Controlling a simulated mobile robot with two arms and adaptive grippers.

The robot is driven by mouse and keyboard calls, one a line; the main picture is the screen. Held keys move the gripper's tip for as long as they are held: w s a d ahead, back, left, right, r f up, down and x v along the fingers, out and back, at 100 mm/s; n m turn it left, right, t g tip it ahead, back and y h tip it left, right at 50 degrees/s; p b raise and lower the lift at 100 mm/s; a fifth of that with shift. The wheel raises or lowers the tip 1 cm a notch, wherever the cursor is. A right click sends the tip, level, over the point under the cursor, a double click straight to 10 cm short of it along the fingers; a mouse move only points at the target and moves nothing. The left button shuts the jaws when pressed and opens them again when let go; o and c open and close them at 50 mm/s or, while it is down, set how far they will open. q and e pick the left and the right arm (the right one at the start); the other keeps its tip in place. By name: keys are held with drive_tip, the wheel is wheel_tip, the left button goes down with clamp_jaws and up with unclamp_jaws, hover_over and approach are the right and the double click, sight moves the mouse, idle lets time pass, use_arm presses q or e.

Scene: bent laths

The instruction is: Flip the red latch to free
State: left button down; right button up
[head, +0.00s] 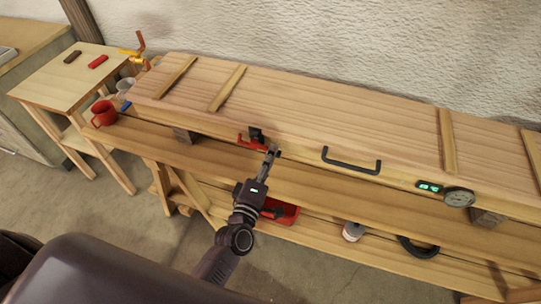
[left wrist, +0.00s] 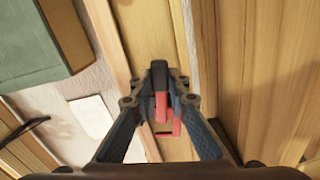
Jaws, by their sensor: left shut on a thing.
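The red latch (head: 246,140) is on the front of the long wooden box (head: 310,105), near a small black catch (head: 256,133). My left gripper (head: 271,150) reaches up to the latch from below and partly covers it. In the left wrist view, the red latch (left wrist: 162,108) with its black end (left wrist: 159,73) lies between the two fingers of my left gripper (left wrist: 167,88), which is shut on it. The exact contact of the fingertips is hard to see. My right gripper is not in view.
A black handle (head: 352,163) and a round gauge (head: 459,198) sit on the box front to the right. A red mug (head: 103,112) stands on the bench's left end. A red tray (head: 281,212) lies on the lower shelf behind my arm.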

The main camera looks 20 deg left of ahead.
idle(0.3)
use_arm(q)
drive_tip(key=c, duration=1.8)
unclamp_jaws()
drive_tip(key=shift+c, duration=0.2)
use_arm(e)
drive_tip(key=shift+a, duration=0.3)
use_arm(q)
drive_tip(key=s, duration=1.2)
drive_tip(key=shift+a, duration=0.2)
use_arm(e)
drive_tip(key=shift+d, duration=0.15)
